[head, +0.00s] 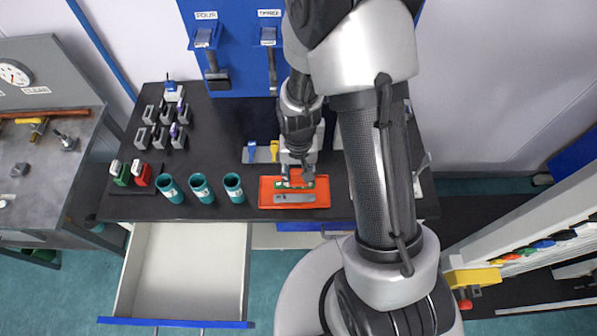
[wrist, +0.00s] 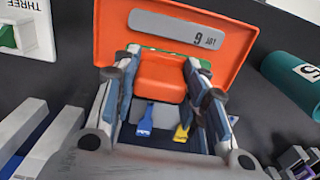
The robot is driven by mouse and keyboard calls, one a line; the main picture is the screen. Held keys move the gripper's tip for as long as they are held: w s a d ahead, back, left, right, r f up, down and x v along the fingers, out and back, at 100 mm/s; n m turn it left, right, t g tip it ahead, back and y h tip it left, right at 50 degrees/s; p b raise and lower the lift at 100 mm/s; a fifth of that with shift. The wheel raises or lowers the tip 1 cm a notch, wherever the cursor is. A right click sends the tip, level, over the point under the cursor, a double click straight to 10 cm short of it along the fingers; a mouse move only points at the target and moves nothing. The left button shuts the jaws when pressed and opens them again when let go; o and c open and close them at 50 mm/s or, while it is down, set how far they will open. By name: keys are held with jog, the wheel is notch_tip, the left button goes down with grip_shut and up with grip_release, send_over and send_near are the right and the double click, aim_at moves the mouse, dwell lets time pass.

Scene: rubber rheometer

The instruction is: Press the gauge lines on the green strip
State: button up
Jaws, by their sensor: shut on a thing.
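The orange tray (head: 265,190) lies near the front edge of the dark bench, and it also shows in the wrist view (wrist: 115,30). A grey labelled plate (head: 294,198) lies in its front part. The green strip (head: 285,184) lies behind the plate; in the wrist view only small parts of it show (wrist: 205,65) beside the fingers. My gripper (head: 297,182) is over the strip, pointing down. In the wrist view my gripper (wrist: 162,72) is shut on an orange block (wrist: 160,82), which hides most of the strip. Whether the block touches the strip cannot be told.
Teal cups (head: 202,188) stand left of the tray. A rack with a blue tool (head: 252,150) and a yellow tool (head: 275,150) is behind it. Several grey clips (head: 160,135) stand further left. An open drawer (head: 185,270) juts out below the bench front.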

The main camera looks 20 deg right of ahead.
jog(key=shift+s+f+b, duration=0.1)
jog(key=shift+f+b, duration=0.4)
jog(key=shift+f, duration=0.05)
dwell(1.4)
jog(key=shift+r+p, duration=2.7)
jog(key=shift+r, duration=0.9)
